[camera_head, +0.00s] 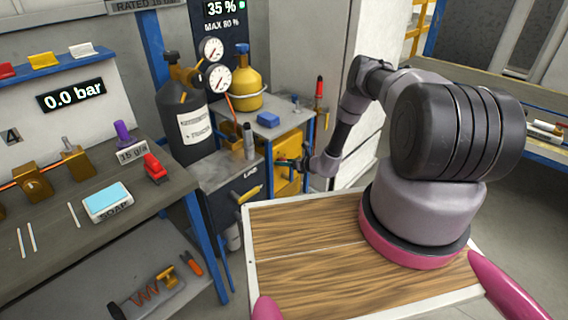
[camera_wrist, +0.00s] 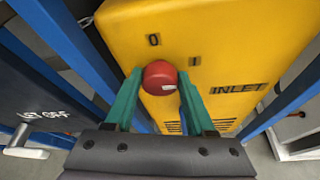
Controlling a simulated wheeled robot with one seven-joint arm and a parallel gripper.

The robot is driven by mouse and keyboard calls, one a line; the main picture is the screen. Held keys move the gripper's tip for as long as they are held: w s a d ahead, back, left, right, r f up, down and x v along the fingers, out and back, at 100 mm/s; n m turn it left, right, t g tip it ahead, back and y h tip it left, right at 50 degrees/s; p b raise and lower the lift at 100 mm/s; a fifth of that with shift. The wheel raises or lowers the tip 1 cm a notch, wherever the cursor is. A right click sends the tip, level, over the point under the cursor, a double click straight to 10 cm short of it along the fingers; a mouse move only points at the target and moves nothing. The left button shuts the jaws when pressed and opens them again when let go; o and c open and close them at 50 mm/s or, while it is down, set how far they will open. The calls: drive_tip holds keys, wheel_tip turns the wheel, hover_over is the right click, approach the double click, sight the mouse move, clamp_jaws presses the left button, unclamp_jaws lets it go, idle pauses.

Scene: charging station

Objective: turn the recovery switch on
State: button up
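In the wrist view a round red knob (camera_wrist: 159,77) with a small white mark on its lower right side sits on the front of a yellow box (camera_wrist: 235,45). The box bears a "0", an "I" and the word "INLET" near the knob. The green fingers of my gripper (camera_wrist: 160,80) stand on either side of the knob, very close to it; firm contact is not visible. In the head view my gripper (camera_head: 292,163) reaches the yellow box (camera_head: 290,146) under the small side table, and the knob is hidden there.
A blue table leg (camera_wrist: 50,60) stands left of the box and another blue post (camera_wrist: 290,95) right of it. A dark cabinet (camera_head: 238,205) with a yellow handle is left of my gripper.

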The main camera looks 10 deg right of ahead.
drive_tip(key=shift+o, duration=1.2)
drive_tip(key=v, duration=1)
drive_tip(key=shift+s+d, duration=0.25)
drive_tip(key=shift+s, duration=0.05)
drive_tip(key=shift+r, duration=0.15)
